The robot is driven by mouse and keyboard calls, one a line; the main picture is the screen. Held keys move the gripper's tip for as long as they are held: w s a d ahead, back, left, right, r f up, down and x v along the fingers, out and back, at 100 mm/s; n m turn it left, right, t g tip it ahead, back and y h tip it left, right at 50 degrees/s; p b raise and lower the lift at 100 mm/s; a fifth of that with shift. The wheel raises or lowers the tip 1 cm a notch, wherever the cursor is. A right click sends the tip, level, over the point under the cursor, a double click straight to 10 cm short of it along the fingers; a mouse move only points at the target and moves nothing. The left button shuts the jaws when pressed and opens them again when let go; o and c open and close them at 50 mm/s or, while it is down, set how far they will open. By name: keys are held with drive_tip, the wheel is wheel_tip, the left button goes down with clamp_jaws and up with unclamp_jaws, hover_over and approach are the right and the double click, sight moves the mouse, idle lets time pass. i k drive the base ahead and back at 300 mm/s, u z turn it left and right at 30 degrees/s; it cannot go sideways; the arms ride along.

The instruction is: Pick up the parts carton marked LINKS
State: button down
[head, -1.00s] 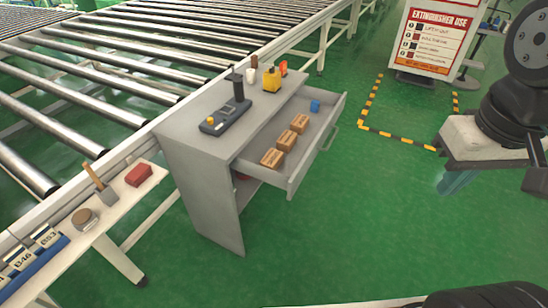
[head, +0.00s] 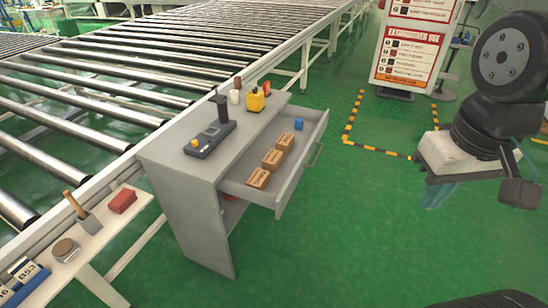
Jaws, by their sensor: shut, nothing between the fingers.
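Three small brown cartons lie in a row in the open drawer (head: 291,186) of a grey cabinet: a far carton (head: 284,142), a middle carton (head: 272,159) and a near carton (head: 258,178). Their fronts carry dark print too small to read, so I cannot tell which is marked LINKS. Part of my arm shows at the right edge, well apart from the drawer. I cannot make out my gripper's fingers in this view.
A blue block (head: 299,124) sits at the drawer's far end. The cabinet top (head: 185,158) holds a dark device (head: 210,139) and a yellow item (head: 255,99). A roller conveyor (head: 90,110) runs behind. Green floor (head: 350,220) is clear right of the drawer.

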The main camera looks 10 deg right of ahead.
sight(286, 140)
drive_tip(key=u, duration=0.1)
drive_tip(key=i, duration=1.2)
drive_tip(key=z, duration=0.45)
